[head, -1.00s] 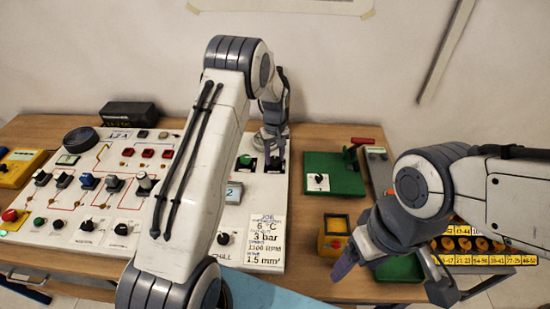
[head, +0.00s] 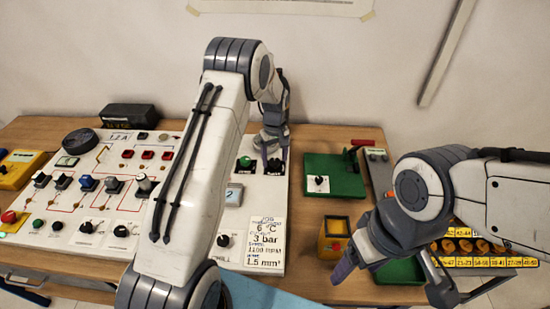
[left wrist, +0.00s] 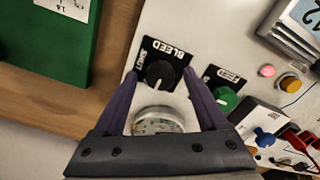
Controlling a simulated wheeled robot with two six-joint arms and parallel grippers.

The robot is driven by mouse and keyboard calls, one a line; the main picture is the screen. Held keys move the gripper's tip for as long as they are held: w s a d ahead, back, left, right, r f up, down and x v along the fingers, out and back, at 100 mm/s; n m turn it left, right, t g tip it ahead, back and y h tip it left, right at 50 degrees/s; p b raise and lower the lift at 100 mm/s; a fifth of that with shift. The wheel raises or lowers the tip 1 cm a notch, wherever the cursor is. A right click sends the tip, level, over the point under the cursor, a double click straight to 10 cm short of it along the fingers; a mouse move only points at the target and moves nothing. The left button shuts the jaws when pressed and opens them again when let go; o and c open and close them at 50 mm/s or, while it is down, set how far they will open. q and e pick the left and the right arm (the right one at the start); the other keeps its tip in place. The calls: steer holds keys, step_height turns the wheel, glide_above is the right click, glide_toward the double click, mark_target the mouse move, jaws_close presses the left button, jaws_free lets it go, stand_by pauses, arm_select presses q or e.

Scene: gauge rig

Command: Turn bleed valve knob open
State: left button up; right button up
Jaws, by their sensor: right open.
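The bleed valve knob (left wrist: 160,74) is black and sits on a black plate marked BLEED and SHUT in the left wrist view. In the head view my left gripper (head: 274,160) points down at the right edge of the white panel (head: 262,190), mostly hiding the knob. My right gripper (head: 394,280) is open and empty at the table's front right.
A green feed knob (left wrist: 226,98) is close beside the bleed plate, and a round gauge (left wrist: 158,121) lies between my left fingers' bases. A green board (head: 335,175) stands right of the panel. A yellow box (head: 334,238) and a green tray (head: 400,270) are near my right gripper.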

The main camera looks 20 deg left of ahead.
mark_target(275, 160)
arm_select(q)
step_height(275, 160, up, 10)
steer(key=b, duration=0.2)
steer(key=shift+r, duration=0.25)
stand_by(0.4)
